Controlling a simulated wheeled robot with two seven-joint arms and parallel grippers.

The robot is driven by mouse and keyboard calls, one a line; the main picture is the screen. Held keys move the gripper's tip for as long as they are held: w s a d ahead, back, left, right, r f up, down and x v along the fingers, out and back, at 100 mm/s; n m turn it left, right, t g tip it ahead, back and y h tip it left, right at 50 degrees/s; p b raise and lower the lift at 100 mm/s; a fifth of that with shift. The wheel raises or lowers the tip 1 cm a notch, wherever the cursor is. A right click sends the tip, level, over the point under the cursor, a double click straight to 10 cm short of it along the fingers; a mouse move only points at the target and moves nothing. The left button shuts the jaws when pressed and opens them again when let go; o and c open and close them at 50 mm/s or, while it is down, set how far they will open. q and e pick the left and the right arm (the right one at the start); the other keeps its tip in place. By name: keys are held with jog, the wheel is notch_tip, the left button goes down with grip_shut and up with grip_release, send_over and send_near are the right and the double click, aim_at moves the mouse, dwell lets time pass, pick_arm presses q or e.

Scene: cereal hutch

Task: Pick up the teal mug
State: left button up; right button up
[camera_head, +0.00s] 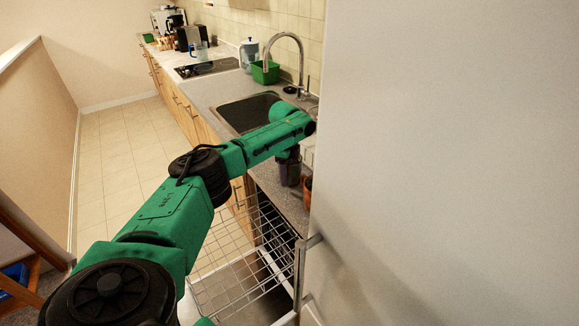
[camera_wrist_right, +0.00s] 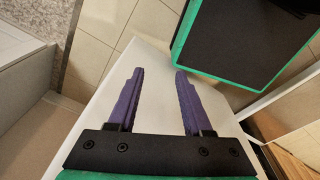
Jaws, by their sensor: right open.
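I cannot make out a teal mug in either view. In the head view my left arm reaches over the counter, and my left gripper (camera_head: 289,172) points down near the counter's front edge, to the right of the sink. Its fingers are small and dark there, so I cannot tell whether they are open or hold anything. In the right wrist view my right gripper (camera_wrist_right: 157,72) is open, its two purple fingers wide apart with nothing between them.
A terracotta-coloured container (camera_head: 307,190) stands close right of my left gripper. A sink (camera_head: 240,112), green tub (camera_head: 265,73) and kettle (camera_head: 249,52) are farther back. An open wire rack (camera_head: 235,262) juts out below the counter. A large pale panel (camera_head: 450,150) blocks the right side.

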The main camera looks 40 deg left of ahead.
pick_arm(q)
jog(key=shift+f, duration=0.3)
grip_shut()
dwell(1.2)
